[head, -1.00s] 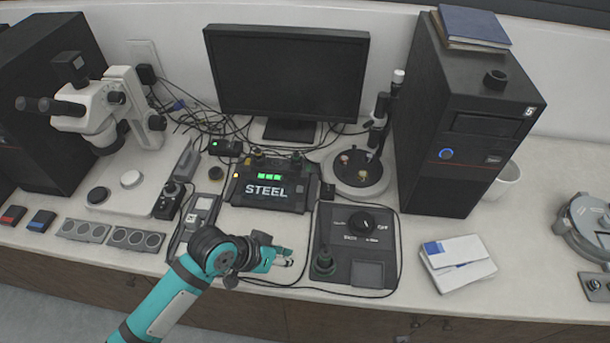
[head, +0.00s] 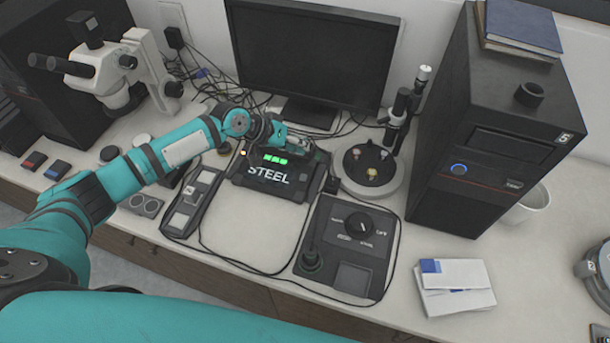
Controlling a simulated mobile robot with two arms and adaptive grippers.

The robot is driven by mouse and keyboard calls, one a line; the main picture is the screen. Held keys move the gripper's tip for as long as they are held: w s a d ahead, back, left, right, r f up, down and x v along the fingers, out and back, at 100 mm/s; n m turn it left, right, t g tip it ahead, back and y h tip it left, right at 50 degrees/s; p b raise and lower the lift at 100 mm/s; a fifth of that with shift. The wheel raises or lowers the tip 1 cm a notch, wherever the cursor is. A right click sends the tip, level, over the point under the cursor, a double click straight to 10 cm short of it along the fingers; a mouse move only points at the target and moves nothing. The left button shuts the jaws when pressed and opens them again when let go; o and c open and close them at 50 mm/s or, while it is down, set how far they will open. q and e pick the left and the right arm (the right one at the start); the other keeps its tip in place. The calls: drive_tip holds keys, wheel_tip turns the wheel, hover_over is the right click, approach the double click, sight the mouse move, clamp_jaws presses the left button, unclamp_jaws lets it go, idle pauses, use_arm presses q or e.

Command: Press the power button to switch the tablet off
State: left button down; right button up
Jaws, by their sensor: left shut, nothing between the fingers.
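A black device with raised corners, marked STEEL (head: 262,183), lies flat on the bench below the monitor. Green blocks are lit on its face. It looks most like the tablet, though I cannot be sure. I cannot make out its power button. My left gripper (head: 306,146) is shut and empty at the device's far edge, close above it. The gripper and wrist hide part of that edge, and I cannot tell whether the fingers touch it. My right gripper is not in view.
A monitor (head: 307,52) stands behind. A black control box with a knob (head: 343,228) and cables lie in front to the right. A round stand (head: 367,180), a computer tower (head: 480,125) and white boxes (head: 453,286) are further right. A microscope (head: 120,75) stands left.

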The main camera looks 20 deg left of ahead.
use_arm(q)
drive_tip(key=b, duration=0.7)
hover_over(302, 175)
wheel_tip(302, 175, down, 8)
drive_tip(key=shift+r, duration=0.1)
drive_tip(key=shift+f+b, duration=0.3)
drive_tip(key=shift+f, duration=0.25)
idle(0.6)
drive_tip(key=shift+f, duration=0.45)
drive_tip(key=shift+f+b, duration=0.35)
drive_tip(key=shift+b, duration=0.1)
idle(0.6)
drive_tip(key=shift+r, duration=0.1)
drive_tip(key=shift+r+p, duration=0.7)
drive_tip(key=shift+p, duration=0.05)
